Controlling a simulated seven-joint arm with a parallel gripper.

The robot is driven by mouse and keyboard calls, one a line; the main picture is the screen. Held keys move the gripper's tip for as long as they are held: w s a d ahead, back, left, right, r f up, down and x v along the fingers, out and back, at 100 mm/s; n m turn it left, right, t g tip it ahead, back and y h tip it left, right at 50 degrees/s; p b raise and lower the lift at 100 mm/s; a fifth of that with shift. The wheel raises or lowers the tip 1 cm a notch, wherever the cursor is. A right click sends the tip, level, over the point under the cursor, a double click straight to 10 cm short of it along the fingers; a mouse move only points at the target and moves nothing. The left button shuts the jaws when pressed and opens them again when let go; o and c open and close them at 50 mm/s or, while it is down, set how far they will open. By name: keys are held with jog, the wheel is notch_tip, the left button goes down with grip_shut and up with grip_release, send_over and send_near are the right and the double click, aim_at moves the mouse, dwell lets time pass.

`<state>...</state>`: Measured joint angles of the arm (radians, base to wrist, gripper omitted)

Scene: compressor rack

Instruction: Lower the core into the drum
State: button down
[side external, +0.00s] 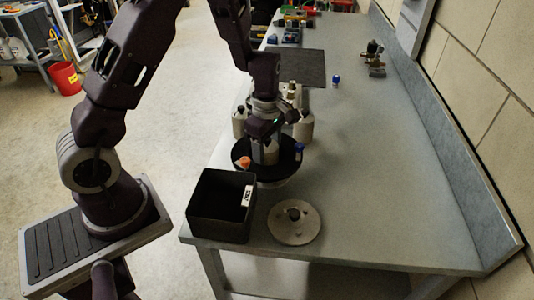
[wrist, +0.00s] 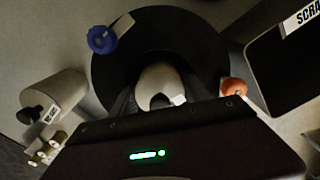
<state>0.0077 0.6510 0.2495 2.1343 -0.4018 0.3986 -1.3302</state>
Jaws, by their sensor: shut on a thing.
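My gripper (side external: 267,148) is shut on the core (side external: 268,156), a pale grey cylinder, and points straight down over the drum (side external: 284,172). The drum has a wide black top and a pale body, with an orange knob (side external: 243,162) and a blue knob (side external: 299,148) at its rim. In the wrist view the core (wrist: 160,78) shows as a rounded pale top between the fingers, within the drum's black ring (wrist: 205,45). The core's lower end is hidden, so I cannot tell how deep it sits.
An open black bin (side external: 220,208) with a scrap label stands in front of the drum. A round metal lid (side external: 295,224) lies to the right of the bin. Pale cylinders (side external: 303,127) stand behind the drum. The bench's right side is largely clear.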

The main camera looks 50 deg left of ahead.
dwell(0.5)
jog(key=shift+f, duration=0.25)
jog(key=shift+r, duration=0.25)
jog(key=shift+f, duration=0.25)
jog(key=shift+r, duration=0.3)
